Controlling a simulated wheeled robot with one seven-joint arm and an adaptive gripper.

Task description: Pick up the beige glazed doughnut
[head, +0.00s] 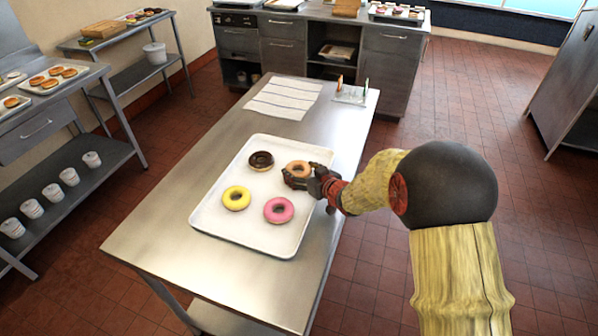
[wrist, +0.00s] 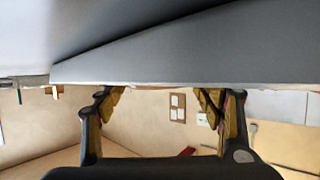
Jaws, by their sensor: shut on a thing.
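The beige glazed doughnut (head: 299,166) is at the far right of the white tray (head: 218,218) in the head view. My gripper (head: 291,180) is at its near side and shut on it; the fingers hide its near edge. I cannot tell whether it still touches the tray. In the wrist view my gripper's fingers (wrist: 160,105) stand apart, and the doughnut cannot be made out between them.
The tray also holds a chocolate doughnut (head: 261,161), a yellow one (head: 236,198) and a pink one (head: 279,210). The tray lies on a steel table (head: 165,240). A striped cloth (head: 283,98) and a small rack (head: 351,95) are at its far end.

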